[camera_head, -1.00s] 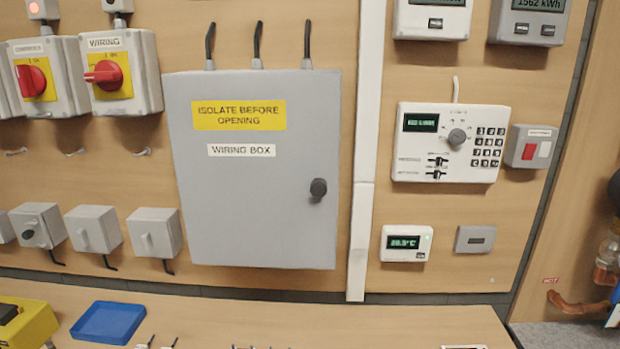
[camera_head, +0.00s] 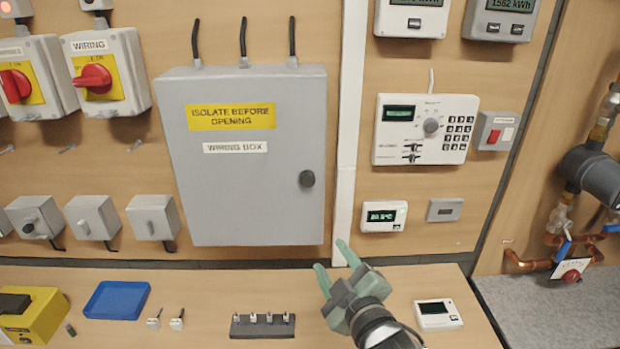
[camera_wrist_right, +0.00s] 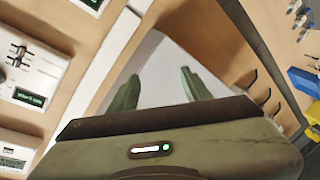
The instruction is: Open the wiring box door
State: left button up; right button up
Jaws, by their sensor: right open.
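The wiring box (camera_head: 250,205) is a grey box on the wooden wall in the head view. Its door is closed, with a yellow "ISOLATE BEFORE OPENING" label and a white "WIRING BOX" label. A round black knob (camera_head: 306,179) sits on the door's right side. My right gripper (camera_head: 332,267) has green fingers and is open and empty, below and to the right of the knob, apart from the box. In the right wrist view its fingers (camera_wrist_right: 158,90) are spread with nothing between them. My left gripper is not in view.
The wiring isolator (camera_head: 96,78) has a red handle, upper left. A white vertical trunking (camera_head: 347,130) runs right of the box. Below, the bench (camera_head: 200,290) holds a blue tray (camera_head: 117,300), a terminal strip (camera_head: 262,326) and a yellow device (camera_head: 36,318). Pipes stand at far right.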

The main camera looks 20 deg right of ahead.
aim_at(309, 184)
notch_tip(309, 184, up, 11)
jog(key=w+a+n+t+y, duration=0.1)
jog(key=a+n+t, duration=0.1)
jog(key=n+t, duration=0.15)
jog(key=shift+m+t, duration=0.25)
jog(key=p+x, duration=0.3)
jog(key=x, duration=0.3)
jog(key=shift+w+d+r, duration=0.2)
jog(key=shift+w+r, duration=0.05)
jog(key=shift+w, duration=0.45)
jog(key=shift+c, duration=0.3)
grip_shut()
jog(key=shift+f, duration=0.1)
